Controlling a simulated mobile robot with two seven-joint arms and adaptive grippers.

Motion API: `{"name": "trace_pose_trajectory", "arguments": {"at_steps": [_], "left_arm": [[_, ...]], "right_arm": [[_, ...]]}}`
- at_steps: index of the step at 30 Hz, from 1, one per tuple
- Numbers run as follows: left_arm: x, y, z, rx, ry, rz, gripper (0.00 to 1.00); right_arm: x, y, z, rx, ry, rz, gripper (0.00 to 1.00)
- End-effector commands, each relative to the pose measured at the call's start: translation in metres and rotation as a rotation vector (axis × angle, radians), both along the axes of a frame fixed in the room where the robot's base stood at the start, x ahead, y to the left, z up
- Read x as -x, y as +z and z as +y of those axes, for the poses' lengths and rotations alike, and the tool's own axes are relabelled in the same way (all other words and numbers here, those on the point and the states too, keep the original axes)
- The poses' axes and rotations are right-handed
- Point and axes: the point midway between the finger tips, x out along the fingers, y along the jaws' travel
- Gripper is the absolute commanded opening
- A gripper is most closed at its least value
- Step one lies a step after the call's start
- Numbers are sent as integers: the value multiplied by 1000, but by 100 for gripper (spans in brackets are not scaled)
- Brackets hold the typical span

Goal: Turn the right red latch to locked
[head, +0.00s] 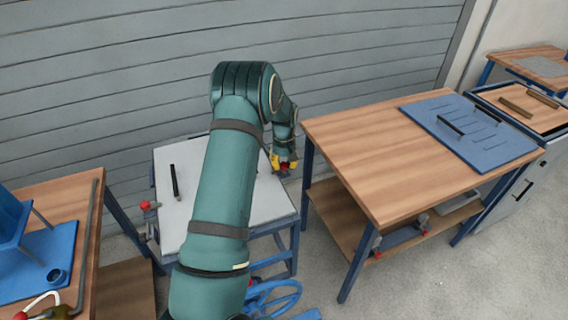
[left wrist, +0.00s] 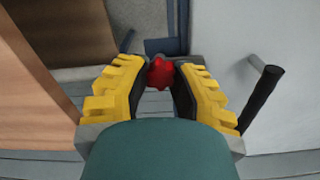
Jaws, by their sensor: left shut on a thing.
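The right red latch (head: 284,166) is at the right side of the white-topped blue stand, partly hidden by my left gripper. My left gripper (head: 283,160), with yellow fingers, is shut on it. In the left wrist view the red latch knob (left wrist: 160,72) sits between the tips of the yellow fingers of the gripper (left wrist: 158,78). A second red latch (head: 146,205) shows at the left side of the stand. My right gripper is not in view.
The white-topped stand (head: 180,208) carries a black upright handle (head: 174,181). A wooden workbench (head: 360,150) with a blue mat (head: 465,140) stands close on the right. Another bench (head: 85,205) stands on the left. A blue hose (head: 285,300) lies low by the stand.

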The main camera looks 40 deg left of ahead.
Motion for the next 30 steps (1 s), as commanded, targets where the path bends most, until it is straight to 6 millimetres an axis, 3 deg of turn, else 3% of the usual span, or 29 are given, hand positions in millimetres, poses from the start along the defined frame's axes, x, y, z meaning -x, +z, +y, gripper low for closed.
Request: {"name": "trace_pose_trajectory", "arguments": {"at_steps": [6, 7, 9, 21, 26, 30], "left_arm": [[0, 0, 0, 1, 0, 1, 0], [0, 0, 0, 1, 0, 1, 34], [0, 0, 0, 1, 0, 1, 59], [0, 5, 0, 0, -1, 0, 59], [-1, 27, 0, -1, -1, -3, 59], [-1, 56, 0, -1, -1, -5, 59]], "right_arm": [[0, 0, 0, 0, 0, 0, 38], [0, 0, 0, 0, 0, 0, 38], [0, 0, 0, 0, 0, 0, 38], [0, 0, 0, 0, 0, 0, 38], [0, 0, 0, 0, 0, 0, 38], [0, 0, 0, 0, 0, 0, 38]]}}
